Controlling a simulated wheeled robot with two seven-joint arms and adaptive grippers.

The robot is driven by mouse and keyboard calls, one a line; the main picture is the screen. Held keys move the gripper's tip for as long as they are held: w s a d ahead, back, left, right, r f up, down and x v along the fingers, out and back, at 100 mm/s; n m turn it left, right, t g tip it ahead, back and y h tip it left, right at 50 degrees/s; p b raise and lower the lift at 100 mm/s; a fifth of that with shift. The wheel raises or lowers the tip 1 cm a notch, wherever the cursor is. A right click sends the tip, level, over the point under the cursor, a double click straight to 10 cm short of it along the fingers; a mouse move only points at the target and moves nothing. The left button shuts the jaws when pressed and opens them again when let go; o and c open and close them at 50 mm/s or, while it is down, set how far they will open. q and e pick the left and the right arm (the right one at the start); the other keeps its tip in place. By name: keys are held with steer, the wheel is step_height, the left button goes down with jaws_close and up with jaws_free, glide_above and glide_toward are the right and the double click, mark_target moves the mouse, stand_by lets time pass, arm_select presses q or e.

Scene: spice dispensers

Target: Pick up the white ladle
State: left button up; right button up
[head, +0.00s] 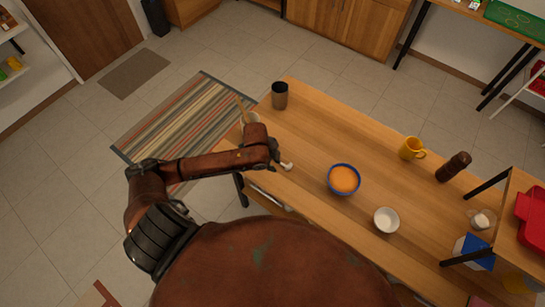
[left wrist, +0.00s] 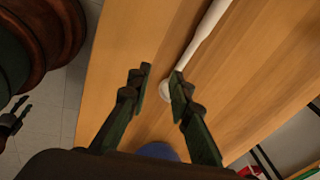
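The white ladle (head: 287,166) lies on the wooden table, mostly hidden by my left gripper in the head view. In the left wrist view its pale handle (left wrist: 207,30) runs from the top edge down to a rounded end close to the fingertips. My left gripper (head: 277,160) is over the table's near left part. In the left wrist view its two fingers (left wrist: 161,78) are apart, with the ladle's rounded end showing in the gap near the right finger. Contact cannot be told. What looks like my right gripper (left wrist: 12,120) shows small at the left edge, over the floor.
On the table (head: 325,125) stand a dark cup (head: 280,95), a blue bowl with orange contents (head: 343,180), a white bowl (head: 386,220), a yellow mug (head: 411,148) and a brown grinder (head: 453,167). A raised shelf (head: 503,209) stands at the right.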

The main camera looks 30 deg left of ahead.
arm_select(q)
steer(key=w+a+r+m+y, duration=0.1)
steer(key=w+a+r+m, duration=0.1)
steer(key=w+a+r, duration=0.3)
steer(key=f, duration=0.6)
steer(key=f+b, duration=0.1)
steer(key=f, duration=0.2)
steer(key=shift+a+f, duration=0.15)
steer(key=shift+a, duration=0.2)
jaws_close()
